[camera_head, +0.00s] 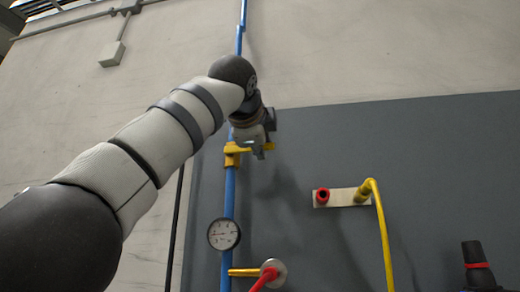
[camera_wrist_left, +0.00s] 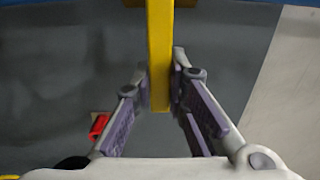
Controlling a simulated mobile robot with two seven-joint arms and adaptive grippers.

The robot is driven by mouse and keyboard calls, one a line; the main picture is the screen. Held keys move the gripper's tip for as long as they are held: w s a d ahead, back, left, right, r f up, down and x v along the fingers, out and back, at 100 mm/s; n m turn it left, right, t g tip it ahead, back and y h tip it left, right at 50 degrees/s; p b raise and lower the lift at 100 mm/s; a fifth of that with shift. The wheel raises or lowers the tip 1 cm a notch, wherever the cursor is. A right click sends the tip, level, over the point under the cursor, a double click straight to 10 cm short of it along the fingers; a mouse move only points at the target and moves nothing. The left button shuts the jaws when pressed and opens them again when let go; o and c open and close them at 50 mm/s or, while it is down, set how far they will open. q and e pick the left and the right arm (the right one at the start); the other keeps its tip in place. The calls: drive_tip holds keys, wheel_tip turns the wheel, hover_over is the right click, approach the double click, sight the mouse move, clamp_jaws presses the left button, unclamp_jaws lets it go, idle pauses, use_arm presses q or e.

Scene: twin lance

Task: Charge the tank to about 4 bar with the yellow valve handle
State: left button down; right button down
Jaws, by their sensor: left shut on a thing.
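The yellow valve handle (camera_head: 266,147) sticks out sideways to the right from a yellow valve body (camera_head: 232,155) on the blue vertical pipe (camera_head: 229,190). In the left wrist view the handle (camera_wrist_left: 160,55) is a yellow bar running down between the fingers. My left gripper (camera_head: 261,150) is shut on the handle near its outer end; it also shows in the left wrist view (camera_wrist_left: 162,88). A round white pressure gauge (camera_head: 224,234) sits on the pipe below the valve. Its needle is too small to read surely. The tank is not identifiable. My right gripper is not in view.
A pale plate (camera_head: 341,198) on the dark wall panel holds a red socket (camera_head: 322,196) and a yellow hose (camera_head: 384,235). Below the gauge, a yellow branch (camera_head: 243,272) meets a red hose (camera_head: 265,278). A black object with a red band (camera_head: 478,266) stands at lower right.

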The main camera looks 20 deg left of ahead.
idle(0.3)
use_arm(q)
drive_tip(key=c, duration=1.6)
unclamp_jaws()
drive_tip(key=shift+o, duration=0.2)
drive_tip(key=v, duration=1.2)
